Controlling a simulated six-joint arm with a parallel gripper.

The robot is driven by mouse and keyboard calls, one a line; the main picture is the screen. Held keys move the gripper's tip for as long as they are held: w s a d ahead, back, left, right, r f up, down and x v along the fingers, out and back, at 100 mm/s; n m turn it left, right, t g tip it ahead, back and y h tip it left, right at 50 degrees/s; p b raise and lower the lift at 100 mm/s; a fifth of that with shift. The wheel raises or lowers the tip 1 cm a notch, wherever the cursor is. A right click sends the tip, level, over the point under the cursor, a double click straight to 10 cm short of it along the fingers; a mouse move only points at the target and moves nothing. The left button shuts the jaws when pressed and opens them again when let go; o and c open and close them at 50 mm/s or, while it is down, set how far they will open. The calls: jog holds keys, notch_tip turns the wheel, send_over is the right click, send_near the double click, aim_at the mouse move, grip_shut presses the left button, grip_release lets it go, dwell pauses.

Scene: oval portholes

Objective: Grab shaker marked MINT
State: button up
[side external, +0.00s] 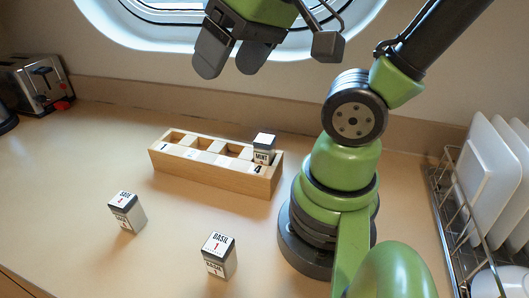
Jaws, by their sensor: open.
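The shaker marked MINT (263,149) stands upright in the slot numbered 4, at the right end of a wooden rack (212,177). Its label and dark-edged white top stick up above the rack; its lower part is hidden inside. My gripper (230,72) is high above the counter, up and slightly left of the MINT shaker. Its two grey fingers are apart with nothing between them.
A shaker marked BASIL (219,255) stands on the counter in front of the rack. A toaster (38,82) is far left; a dish rack with white plates (487,170) is at the right.

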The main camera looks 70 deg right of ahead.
jog(key=w+d+f+n+g+h, duration=0.2)
jog(key=w+d+f+g, duration=0.1)
jog(key=d+f+g, duration=0.4)
jog(key=n+g, duration=0.1)
jog(key=g, duration=0.1)
send_over(264, 138)
jog(key=w, duration=0.2)
jog(key=shift+y, duration=0.4)
jog(key=f, duration=0.6)
jog(key=shift+s+a, duration=0.15)
jog(key=shift+a, duration=0.25)
jog(key=f, duration=0.2)
jog(key=s+f, duration=0.1)
jog(key=shift+s+d+f+n, duration=0.1)
jog(key=shift+f+n, duration=0.2)
jog(key=shift+f, duration=0.1)
jog(key=shift+w+d+x, duration=0.15)
jog(key=shift+x, duration=1.35)
jog(key=shift+w+d+x, duration=0.1)
jog(key=shift+w+x, duration=0.05)
jog(key=shift+x, duration=1.4)
jog(key=c, duration=1.1)
jog(key=shift+o, duration=0.2)
